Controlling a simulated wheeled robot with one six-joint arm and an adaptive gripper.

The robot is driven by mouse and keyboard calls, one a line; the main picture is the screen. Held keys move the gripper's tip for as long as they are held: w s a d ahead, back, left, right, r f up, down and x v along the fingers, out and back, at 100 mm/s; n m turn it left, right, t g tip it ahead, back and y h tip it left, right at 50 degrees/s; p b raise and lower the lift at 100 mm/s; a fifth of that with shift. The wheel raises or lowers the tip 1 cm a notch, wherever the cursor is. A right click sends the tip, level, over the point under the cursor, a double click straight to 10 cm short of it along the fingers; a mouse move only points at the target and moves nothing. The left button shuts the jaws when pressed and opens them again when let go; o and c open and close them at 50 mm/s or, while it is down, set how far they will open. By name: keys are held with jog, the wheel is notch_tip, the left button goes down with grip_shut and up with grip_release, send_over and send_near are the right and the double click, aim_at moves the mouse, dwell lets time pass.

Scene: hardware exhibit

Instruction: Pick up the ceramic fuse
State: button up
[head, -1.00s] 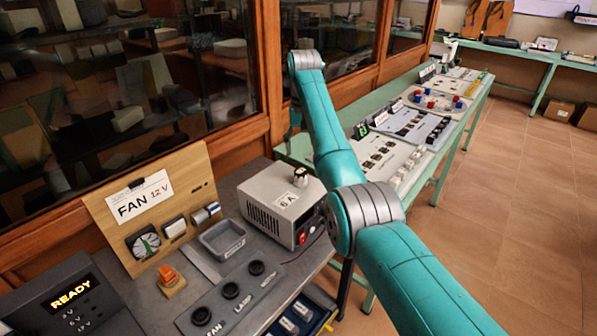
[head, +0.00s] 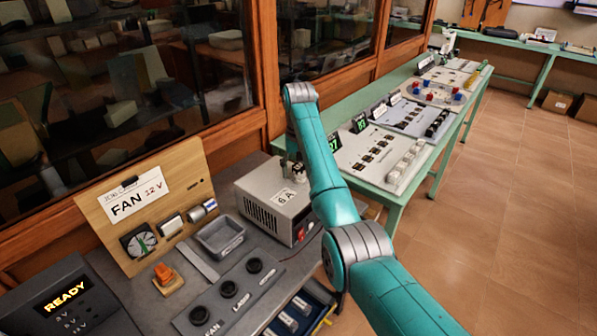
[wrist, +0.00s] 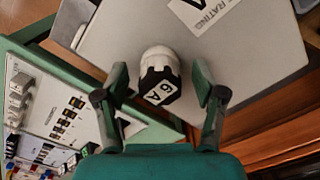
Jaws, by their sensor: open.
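The ceramic fuse (wrist: 158,72) has a rounded white body and a black faceted end marked "6 A". It stands out from the top of the grey metal box (wrist: 225,55), which also shows in the head view (head: 262,208). In the head view the fuse (head: 300,172) is small on the box top, close to the arm. My gripper (wrist: 160,88) is open, with one dark finger on each side of the fuse in the wrist view. Gaps show between both fingers and the fuse, so it is not gripped. The depth of the fingers relative to it is hard to tell.
A wooden FAN 12 V panel (head: 150,198), a grey tray (head: 220,236) and a row of black sockets (head: 229,289) share the grey bench. A green table (head: 395,195) with exhibit boards runs behind the arm. Glass cases line the left. Open floor lies right.

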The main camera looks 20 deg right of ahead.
jog(key=c, duration=1.2)
